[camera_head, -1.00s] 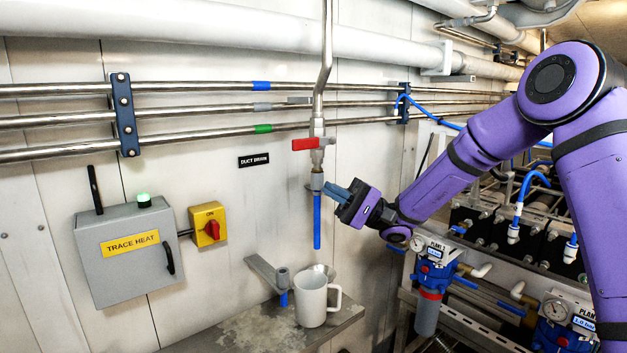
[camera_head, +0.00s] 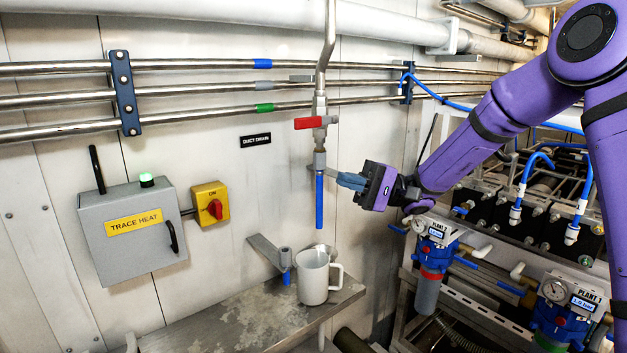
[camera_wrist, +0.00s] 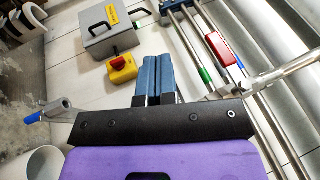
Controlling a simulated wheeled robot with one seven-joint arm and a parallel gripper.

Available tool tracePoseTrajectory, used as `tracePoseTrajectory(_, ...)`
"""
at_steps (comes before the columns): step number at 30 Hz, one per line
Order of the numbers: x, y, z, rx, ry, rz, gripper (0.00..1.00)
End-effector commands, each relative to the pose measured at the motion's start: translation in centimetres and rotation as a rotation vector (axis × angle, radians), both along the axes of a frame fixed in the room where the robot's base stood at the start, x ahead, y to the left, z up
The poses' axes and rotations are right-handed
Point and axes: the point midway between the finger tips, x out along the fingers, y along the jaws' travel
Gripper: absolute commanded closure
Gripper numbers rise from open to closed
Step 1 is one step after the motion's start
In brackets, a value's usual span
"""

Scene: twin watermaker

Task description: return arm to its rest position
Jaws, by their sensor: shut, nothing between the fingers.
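My purple arm (camera_head: 460,150) reaches in from the right in the head view. My gripper (camera_head: 345,180) has blue fingers, shut and empty, pointing left. It is just right of the vertical drain pipe with the blue tube (camera_head: 319,200). In the wrist view the two blue fingers (camera_wrist: 158,75) lie side by side with nothing between them. The red valve handle (camera_head: 309,123) sits on the pipe above and left of the gripper, lying level. In the wrist view the handle (camera_wrist: 220,48) is right of the fingers.
A white mug (camera_head: 313,277) stands on the metal shelf (camera_head: 230,315) below the blue tube. The grey trace heat box (camera_head: 130,235) and yellow switch (camera_head: 210,203) are on the wall at left. Filters (camera_head: 433,262), hoses and a rack crowd the right side below my arm.

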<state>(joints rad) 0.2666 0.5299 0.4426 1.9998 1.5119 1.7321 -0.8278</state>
Motion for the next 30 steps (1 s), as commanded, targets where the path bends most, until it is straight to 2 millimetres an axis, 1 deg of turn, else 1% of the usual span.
tracePoseTrajectory(1, -1.6, 0.3, 0.5, -0.079, -0.018, 0.029, 1.00)
tracePoseTrajectory(4, -4.4, 0.5, 0.7, -0.238, -0.041, 0.075, 1.00)
tracePoseTrajectory(7, -7.1, 0.2, 0.8, -0.394, -0.066, 0.104, 1.00)
tracePoseTrajectory(11, -10.3, -0.6, 0.7, -0.594, -0.101, 0.122, 1.00)
tracePoseTrajectory(14, -12.7, -1.7, 0.6, -0.744, -0.133, 0.119, 1.00)
tracePoseTrajectory(18, -15.6, -3.6, 0.5, -0.945, -0.181, 0.090, 1.00)
tracePoseTrajectory(20, -16.8, -4.5, 0.5, -1.027, -0.204, 0.071, 1.00)
tracePoseTrajectory(24, -19.4, -7.0, 0.5, -1.206, -0.260, 0.007, 1.00)
tracePoseTrajectory(30, -22.7, -10.9, 0.9, -1.435, -0.351, -0.123, 1.00)
